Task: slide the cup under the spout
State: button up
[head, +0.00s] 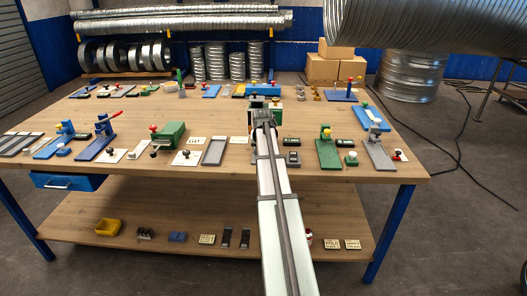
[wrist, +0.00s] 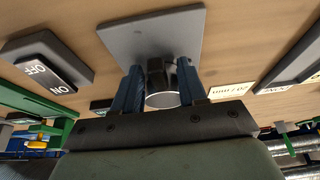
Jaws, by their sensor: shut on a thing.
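The cup is over a grey square plate (wrist: 150,36) on the table. In the head view my gripper (head: 264,122) is at the middle of the table, just in front of a green and dark device (head: 264,104). My arm hides the cup there. I cannot make out a spout clearly in either view.
In the wrist view an OFF/ON switch block (wrist: 48,62) lies beside the plate.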

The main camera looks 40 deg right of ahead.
jog(key=shift+w+d, duration=0.1)
dwell(0.3)
jog(key=o, duration=1.1)
jog(key=shift+o, duration=0.5)
jog(key=o, duration=0.5)
jog(key=shift+r, duration=3.45)
